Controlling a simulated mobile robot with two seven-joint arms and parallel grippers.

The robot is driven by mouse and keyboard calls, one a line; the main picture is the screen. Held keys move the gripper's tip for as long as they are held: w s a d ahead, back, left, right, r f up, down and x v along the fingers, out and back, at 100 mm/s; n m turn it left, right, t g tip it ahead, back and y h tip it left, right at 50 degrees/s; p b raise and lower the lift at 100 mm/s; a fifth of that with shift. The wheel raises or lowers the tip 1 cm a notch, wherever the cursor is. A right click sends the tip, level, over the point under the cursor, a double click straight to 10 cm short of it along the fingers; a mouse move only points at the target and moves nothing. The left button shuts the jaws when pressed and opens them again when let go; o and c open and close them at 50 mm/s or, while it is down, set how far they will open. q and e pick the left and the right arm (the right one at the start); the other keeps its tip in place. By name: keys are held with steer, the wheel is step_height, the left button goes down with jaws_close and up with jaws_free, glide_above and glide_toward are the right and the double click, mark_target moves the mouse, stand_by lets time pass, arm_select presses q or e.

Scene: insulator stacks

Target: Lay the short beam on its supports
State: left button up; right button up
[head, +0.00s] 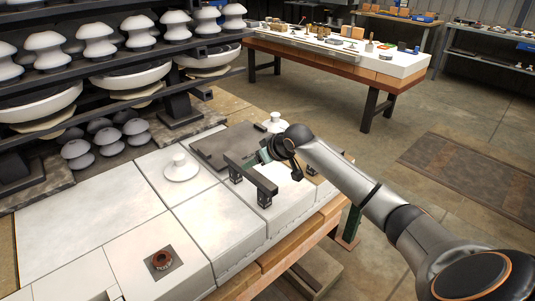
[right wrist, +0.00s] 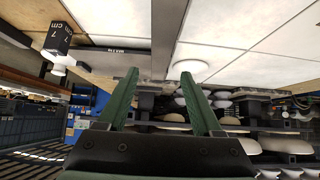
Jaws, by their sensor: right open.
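The short beam (head: 252,173) is a dark straight bar on the pale worktop. It appears to lie across two small black supports, the far-left one (head: 236,176) and the near-right one (head: 265,199); any small gap there is too small to tell. My right gripper (head: 257,158) is just behind the beam, its green fingers low and pointing left. In the right wrist view my gripper (right wrist: 158,78) is open, with nothing between its fingers. A black block marked 7 cm (right wrist: 58,36) shows at upper left there. My left gripper is not in view.
A dark plate (head: 218,146) lies behind the beam. A rack (head: 104,65) with insulators stands left.

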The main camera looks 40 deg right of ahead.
steer(key=v, duration=0.7)
steer(key=shift+s+r, duration=0.3)
steer(key=shift+r, duration=0.05)
steer(key=s+a+f+n+g, duration=0.2)
steer(key=s+a+f+g, duration=0.1)
steer(key=s+a+f, duration=1.1)
steer(key=s+a+f+m+g, duration=0.1)
steer(key=s+a+f, duration=0.1)
steer(key=s, duration=0.6)
steer(key=s+a+f+g, duration=0.1)
steer(key=s+a+f, duration=0.15)
steer(key=s, duration=0.65)
steer(key=w+a+f+t+y+p, duration=0.1)
steer(key=w+a+f+t+p, duration=0.3)
steer(key=f+t+p, duration=0.1)
steer(key=shift+w+a+f+y+p, duration=0.15)
steer(key=shift+w+y+p, duration=0.05)
steer(key=shift+y+p, duration=0.2)
